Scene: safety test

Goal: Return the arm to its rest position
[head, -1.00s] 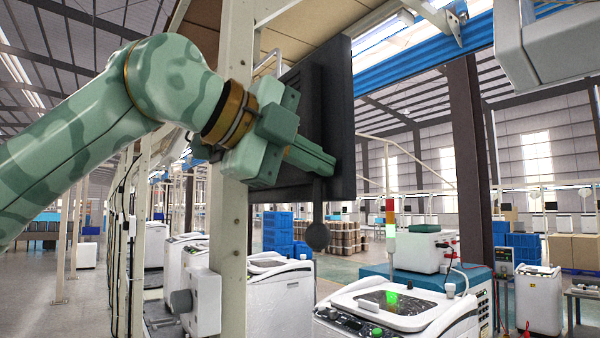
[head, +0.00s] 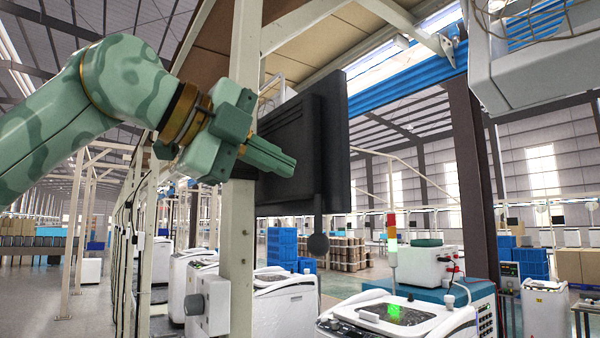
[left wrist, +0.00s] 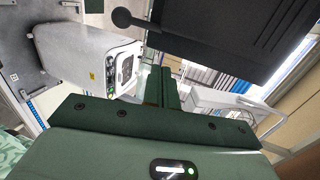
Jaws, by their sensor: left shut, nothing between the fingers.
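My left arm comes in from the left in the head view, with a green camouflage pattern. My left gripper (head: 290,166) is shut and empty, its fingers pointing right. It shows in front of the lower left part of a black monitor (head: 325,130); I cannot tell whether they touch. In the left wrist view the shut fingers (left wrist: 163,75) point up the picture, with the dark monitor (left wrist: 235,35) beyond and to the right. My right gripper is not in view.
A pale upright post (head: 243,80) stands behind my left gripper. A grey box (head: 200,305) is fixed to it. A white machine with a green-lit panel (head: 400,318) stands at lower right, a signal light (head: 391,230) near it. A pale housing (head: 530,70) hangs at upper right.

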